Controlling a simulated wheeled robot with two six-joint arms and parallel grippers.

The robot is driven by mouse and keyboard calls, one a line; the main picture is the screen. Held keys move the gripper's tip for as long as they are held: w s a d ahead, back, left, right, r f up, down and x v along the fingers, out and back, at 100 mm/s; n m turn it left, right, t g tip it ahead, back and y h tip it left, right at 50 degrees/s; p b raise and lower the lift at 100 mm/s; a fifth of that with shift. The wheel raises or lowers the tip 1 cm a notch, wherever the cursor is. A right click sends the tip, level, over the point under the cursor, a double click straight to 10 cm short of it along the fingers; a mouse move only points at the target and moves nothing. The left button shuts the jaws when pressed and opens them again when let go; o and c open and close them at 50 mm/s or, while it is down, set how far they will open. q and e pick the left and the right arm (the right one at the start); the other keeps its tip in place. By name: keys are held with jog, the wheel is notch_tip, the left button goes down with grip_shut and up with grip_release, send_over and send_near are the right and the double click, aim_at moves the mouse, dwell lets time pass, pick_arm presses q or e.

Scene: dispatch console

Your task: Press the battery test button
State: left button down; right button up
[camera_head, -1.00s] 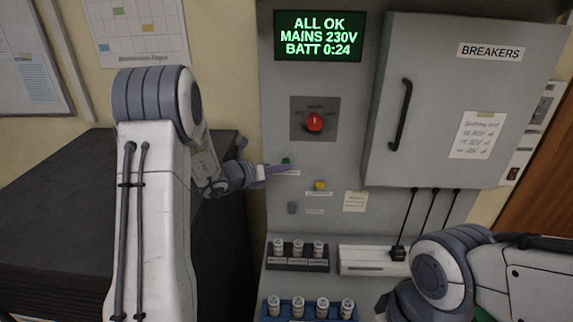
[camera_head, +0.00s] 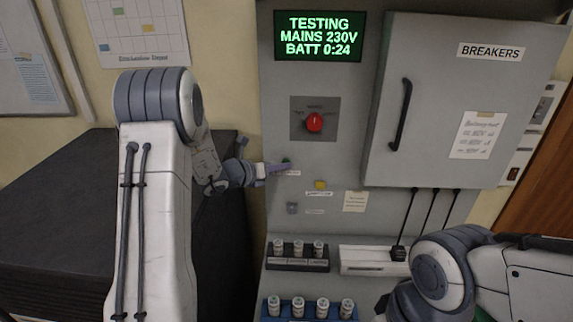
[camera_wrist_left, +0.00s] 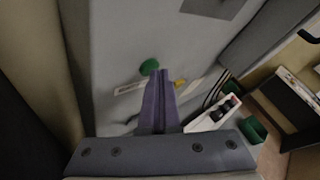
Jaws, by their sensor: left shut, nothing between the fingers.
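The console panel (camera_head: 340,160) carries a green button (camera_head: 286,160) with a small label below it, too small to read. My left gripper (camera_head: 284,167) is shut and empty, with its fingertips at the green button. In the left wrist view the fingertips (camera_wrist_left: 158,76) overlap the lower edge of the green button (camera_wrist_left: 149,66); I cannot tell how far it is pushed in. The display (camera_head: 319,36) reads TESTING, MAINS 230V, BATT 0:24. My right gripper is out of view; only part of that arm shows at lower right.
A yellow button (camera_head: 320,185) sits lower right of the green one. A red rotary knob (camera_head: 314,122) is above. The breaker cabinet (camera_head: 440,130) with a black handle juts out at right. Racks of fuses (camera_head: 298,265) stand below. A dark cabinet (camera_head: 60,200) is at left.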

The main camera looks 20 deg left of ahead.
pick_arm(q)
jog(key=shift+s, duration=0.1)
jog(key=shift+s+d+b, duration=0.2)
jog(key=shift+s+b, duration=0.2)
jog(key=shift+s, duration=0.25)
jog(key=shift+s+d+b, duration=0.25)
jog(key=shift+s+b, duration=0.05)
jog(key=shift+s, duration=0.5)
jog(key=shift+s+d+b, duration=0.2)
jog(key=shift+s+b, duration=0.05)
jog(key=shift+s, duration=0.55)
jog(key=shift+s+d+b, duration=0.25)
jog(key=shift+s+b, duration=0.05)
jog(key=shift+s, duration=0.5)
dwell(4.3)
